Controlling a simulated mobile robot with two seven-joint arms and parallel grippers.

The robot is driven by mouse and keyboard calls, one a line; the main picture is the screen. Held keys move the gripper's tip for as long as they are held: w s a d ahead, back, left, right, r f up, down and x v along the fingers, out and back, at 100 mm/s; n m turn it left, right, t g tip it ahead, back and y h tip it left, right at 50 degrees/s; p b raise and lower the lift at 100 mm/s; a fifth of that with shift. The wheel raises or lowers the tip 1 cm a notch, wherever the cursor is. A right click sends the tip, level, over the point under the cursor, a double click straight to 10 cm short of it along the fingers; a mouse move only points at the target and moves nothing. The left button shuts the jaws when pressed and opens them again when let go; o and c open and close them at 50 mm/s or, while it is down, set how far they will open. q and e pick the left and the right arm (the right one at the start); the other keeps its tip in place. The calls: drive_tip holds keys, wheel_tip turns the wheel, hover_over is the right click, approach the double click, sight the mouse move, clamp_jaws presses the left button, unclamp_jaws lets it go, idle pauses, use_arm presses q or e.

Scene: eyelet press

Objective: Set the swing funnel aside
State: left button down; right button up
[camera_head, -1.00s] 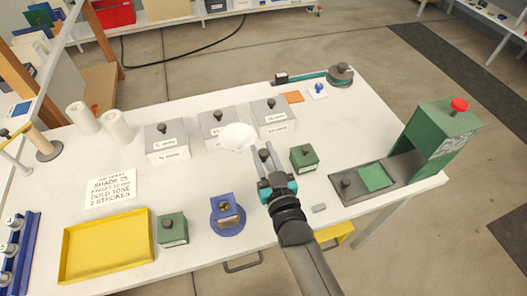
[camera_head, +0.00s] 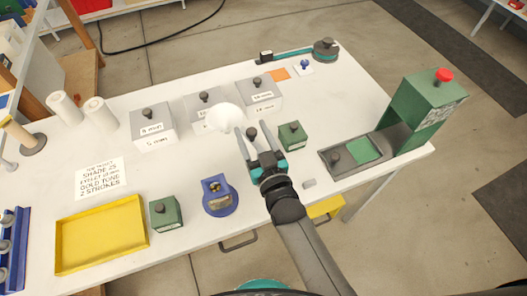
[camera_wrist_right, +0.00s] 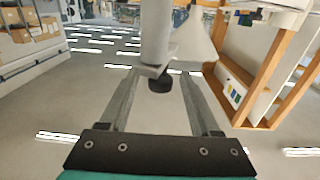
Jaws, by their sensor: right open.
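The white swing funnel (camera_head: 223,117) shows as a white bowl-like shape in front of the grey lidded boxes in the head view. In the right wrist view a white cone (camera_wrist_right: 196,42) shows beside a white upright part (camera_wrist_right: 155,35) with a dark knob (camera_wrist_right: 160,83) at its lower end. My right gripper (camera_head: 245,132) is open, just right of the funnel in the head view. In the wrist view the knob shows between its two spread fingers; I see no grip on it. My left gripper is not in view.
Grey boxes (camera_head: 153,125) stand behind the funnel. A small green box (camera_head: 292,136) is right of my gripper; a blue stand (camera_head: 219,198) is at front left. A yellow tray (camera_head: 62,234) lies far left. A green press (camera_head: 432,108) stands at right.

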drive_tip(key=v, duration=1.4)
drive_tip(key=shift+s, duration=0.35)
drive_tip(key=shift+d, duration=0.2)
